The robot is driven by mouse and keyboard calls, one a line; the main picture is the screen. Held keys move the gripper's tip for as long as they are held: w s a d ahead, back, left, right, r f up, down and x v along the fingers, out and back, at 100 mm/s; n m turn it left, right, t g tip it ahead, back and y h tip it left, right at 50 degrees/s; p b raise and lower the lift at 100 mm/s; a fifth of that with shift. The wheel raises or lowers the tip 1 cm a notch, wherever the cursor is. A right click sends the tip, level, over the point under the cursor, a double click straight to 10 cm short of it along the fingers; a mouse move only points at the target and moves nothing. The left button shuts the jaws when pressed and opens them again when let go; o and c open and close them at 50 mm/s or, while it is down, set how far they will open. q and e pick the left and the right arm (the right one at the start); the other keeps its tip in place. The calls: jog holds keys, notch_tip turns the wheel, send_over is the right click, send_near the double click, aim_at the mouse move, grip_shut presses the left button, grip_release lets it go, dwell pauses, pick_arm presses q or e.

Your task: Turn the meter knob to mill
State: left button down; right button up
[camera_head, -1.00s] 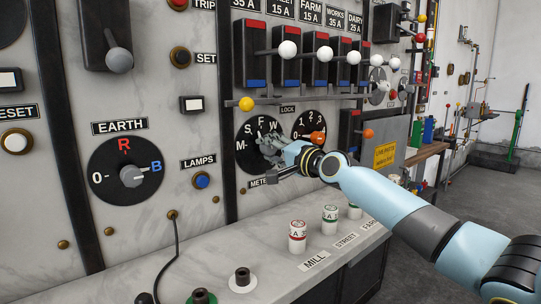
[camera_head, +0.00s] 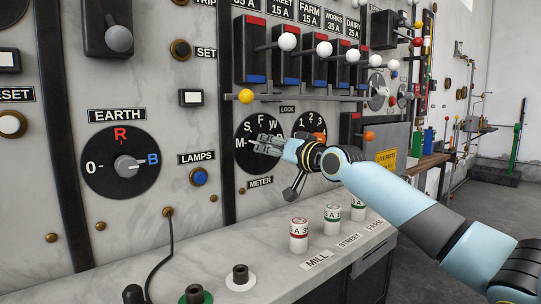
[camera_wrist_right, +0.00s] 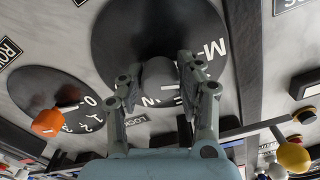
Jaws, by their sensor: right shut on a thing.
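The meter dial (camera_head: 243,152) is a round black plate with white letters, M at its left, above the METER label (camera_head: 260,182). My right gripper (camera_head: 266,144) reaches it from the right and hides its middle and its knob in the head view. In the wrist view, the dark grey meter knob (camera_wrist_right: 158,76) stands between the two fingers of my right gripper (camera_wrist_right: 158,88), which is shut on it. A pale mark shows on the knob, but I cannot tell which letter it points at. The M shows at the dial's upper right there. My left gripper is out of view.
A second dial (camera_wrist_right: 50,98) with numbers and an orange-tipped handle (camera_wrist_right: 47,121) sits close beside. A yellow ball lever (camera_head: 246,96) is just above the meter dial. The EARTH dial (camera_head: 105,180) is to the left. Several white-and-coloured fuses, such as one (camera_head: 298,236), stand on the ledge below.

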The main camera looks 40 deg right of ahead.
jog(key=shift+f+n+b, duration=0.25)
jog(key=shift+n+b, duration=0.15)
jog(key=shift+n, duration=0.4)
jog(key=o, duration=1.1)
jog(key=shift+r, duration=0.1)
jog(key=shift+o, duration=0.2)
jog(key=shift+r, duration=0.1)
jog(key=s, duration=0.7)
jog(key=shift+s+d, duration=0.3)
